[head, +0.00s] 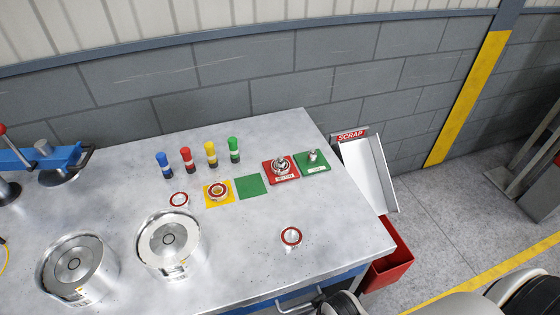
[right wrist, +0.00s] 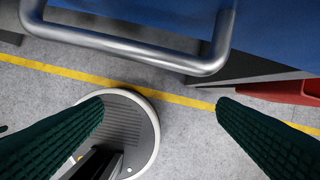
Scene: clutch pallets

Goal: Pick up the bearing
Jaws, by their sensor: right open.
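Three ring-shaped bearings with red seals show in the head view on the grey table. One bearing (head: 291,237) lies alone near the table's front right. Another bearing (head: 179,199) lies left of the yellow square. A third bearing (head: 218,190) sits on the yellow square (head: 211,204). My right gripper (right wrist: 160,104) is open and empty, its two dark green fingers spread above the floor beside the blue cabinet front, away from all bearings. No bearing shows in the right wrist view. My left gripper is not in view.
Two metal clutch housings (head: 170,242) (head: 78,265) stand at the table's left front. Several coloured posts (head: 211,155), a green square (head: 250,187) and red (head: 292,178) and green (head: 325,165) plates lie behind. A drawer handle (right wrist: 130,50) is close to my right gripper. A scrap chute (head: 370,172) adjoins the table's right.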

